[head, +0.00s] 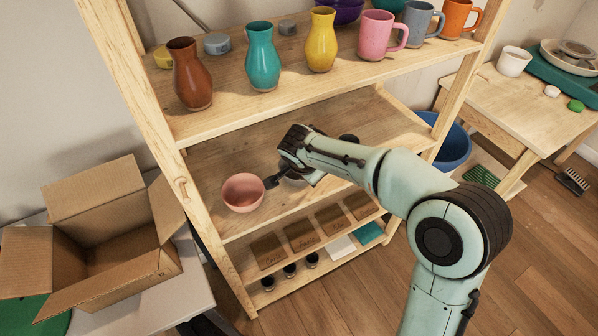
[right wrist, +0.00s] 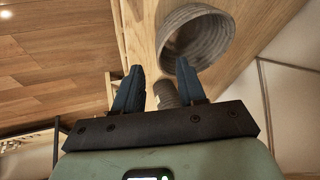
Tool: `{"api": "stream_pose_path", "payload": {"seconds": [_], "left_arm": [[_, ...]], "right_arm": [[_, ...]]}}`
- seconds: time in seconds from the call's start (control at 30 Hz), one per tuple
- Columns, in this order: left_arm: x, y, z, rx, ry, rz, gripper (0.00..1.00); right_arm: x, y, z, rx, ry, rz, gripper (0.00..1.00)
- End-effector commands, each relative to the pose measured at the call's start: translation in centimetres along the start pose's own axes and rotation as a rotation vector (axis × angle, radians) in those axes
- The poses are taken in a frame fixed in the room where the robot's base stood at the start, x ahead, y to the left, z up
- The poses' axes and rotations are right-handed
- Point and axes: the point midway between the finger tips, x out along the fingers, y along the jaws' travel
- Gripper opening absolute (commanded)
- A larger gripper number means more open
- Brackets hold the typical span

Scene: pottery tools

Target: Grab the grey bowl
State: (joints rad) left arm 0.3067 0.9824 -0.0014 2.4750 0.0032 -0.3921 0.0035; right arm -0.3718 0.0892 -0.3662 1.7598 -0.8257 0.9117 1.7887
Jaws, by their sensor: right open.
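In the right wrist view a ridged grey bowl (right wrist: 222,38) lies just beyond my right gripper (right wrist: 160,68), ahead and to the right of its fingertips. The gripper is open. A small ridged grey piece (right wrist: 166,94) shows between its fingers; I cannot tell what it is or whether it is touched. In the head view my right gripper (head: 278,178) is low over the middle shelf, just right of a pink bowl (head: 243,192). No grey bowl shows clearly there, and I cannot tell whether the two views show the same bowl. My left gripper is out of view.
The shelf above carries a brown vase (head: 190,75), a teal vase (head: 262,58), a yellow vase (head: 321,40) and several mugs. Labelled wooden blocks (head: 302,236) sit below. An open cardboard box (head: 95,235) stands at left. The middle shelf (head: 215,165) has bare room behind the pink bowl.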

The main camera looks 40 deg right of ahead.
Motion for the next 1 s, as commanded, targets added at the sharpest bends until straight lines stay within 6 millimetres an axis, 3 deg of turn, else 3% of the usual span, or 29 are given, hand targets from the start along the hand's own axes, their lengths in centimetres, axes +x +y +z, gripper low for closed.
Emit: {"api": "stream_pose_path", "payload": {"seconds": [0.23, 0.5, 0.8, 0.83, 0.93, 1.0], "left_arm": [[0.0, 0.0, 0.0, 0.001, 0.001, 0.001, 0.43], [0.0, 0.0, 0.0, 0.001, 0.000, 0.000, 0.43], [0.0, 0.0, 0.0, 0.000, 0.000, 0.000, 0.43], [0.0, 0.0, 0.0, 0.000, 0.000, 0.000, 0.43], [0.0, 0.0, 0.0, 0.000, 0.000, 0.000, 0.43], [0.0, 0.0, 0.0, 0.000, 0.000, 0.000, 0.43]], "right_arm": [[2.0, 0.0, 0.0, -0.002, 0.000, 0.002, 0.40], [5.8, 0.0, -0.1, 0.000, -0.001, 0.002, 0.40], [6.5, 0.0, -0.1, -0.001, -0.002, -0.001, 0.40], [6.5, 0.0, -0.1, -0.001, -0.002, -0.001, 0.37], [6.5, 0.0, -0.1, -0.001, -0.002, -0.001, 0.04], [6.5, 0.0, -0.1, -0.001, -0.002, -0.001, 0.00]]}}
